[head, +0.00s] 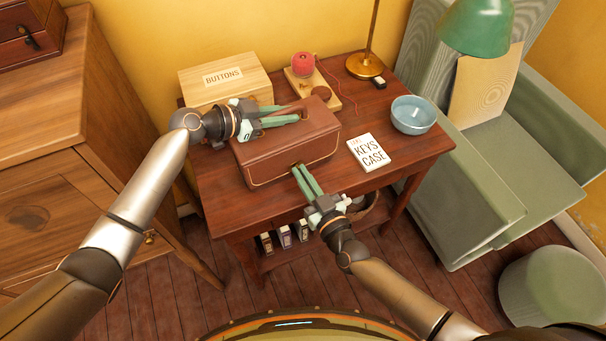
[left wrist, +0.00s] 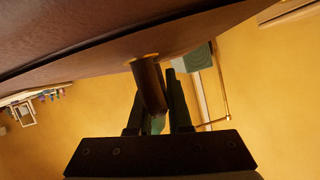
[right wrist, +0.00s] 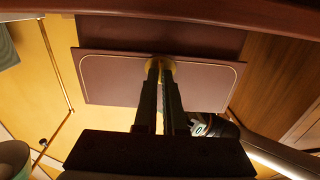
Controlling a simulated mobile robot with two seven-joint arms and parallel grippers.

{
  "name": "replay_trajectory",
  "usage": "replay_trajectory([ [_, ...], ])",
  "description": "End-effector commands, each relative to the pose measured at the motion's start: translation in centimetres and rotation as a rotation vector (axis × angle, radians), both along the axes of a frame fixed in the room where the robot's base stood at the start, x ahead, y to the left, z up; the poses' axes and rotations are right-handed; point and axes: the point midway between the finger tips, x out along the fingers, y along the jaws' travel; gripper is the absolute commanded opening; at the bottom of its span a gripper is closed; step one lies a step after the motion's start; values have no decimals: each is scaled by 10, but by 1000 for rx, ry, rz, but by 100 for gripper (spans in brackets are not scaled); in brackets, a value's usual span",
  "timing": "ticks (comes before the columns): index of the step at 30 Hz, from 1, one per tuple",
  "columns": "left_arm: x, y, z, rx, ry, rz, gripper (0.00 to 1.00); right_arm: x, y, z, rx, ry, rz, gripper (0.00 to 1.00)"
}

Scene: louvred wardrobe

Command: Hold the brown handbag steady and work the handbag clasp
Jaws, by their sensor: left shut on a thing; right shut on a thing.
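The brown handbag (head: 275,152) sits upright on the wooden table, its front facing me. My left gripper (head: 297,112) is shut on the handbag's handle (head: 308,101) at the top; the left wrist view shows the handle (left wrist: 150,85) between the fingers. My right gripper (head: 296,168) is at the middle of the bag's front and is shut on the clasp, which the fingertips mostly hide. In the right wrist view the fingertips meet a small gold clasp (right wrist: 158,64) at the edge of the front panel (right wrist: 110,80).
On the table (head: 398,175) are a buttons box (head: 225,80), a wooden stand with a red spool (head: 303,65), a lamp base (head: 365,65), a blue bowl (head: 413,115) and a keys case card (head: 369,152).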

Motion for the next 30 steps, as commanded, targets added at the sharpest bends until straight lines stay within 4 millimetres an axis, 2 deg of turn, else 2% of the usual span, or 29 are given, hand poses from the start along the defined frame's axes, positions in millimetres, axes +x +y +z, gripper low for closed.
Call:
replay_trajectory([
  [11, 0, 1, -1, 2, 1, 0, 0, 0, -1, -1, 151, 64, -1, 0],
  [30, 0, 1, -1, 2, 1, 0, 0, 1, -3, -2, 700, 290, -1, 0],
])
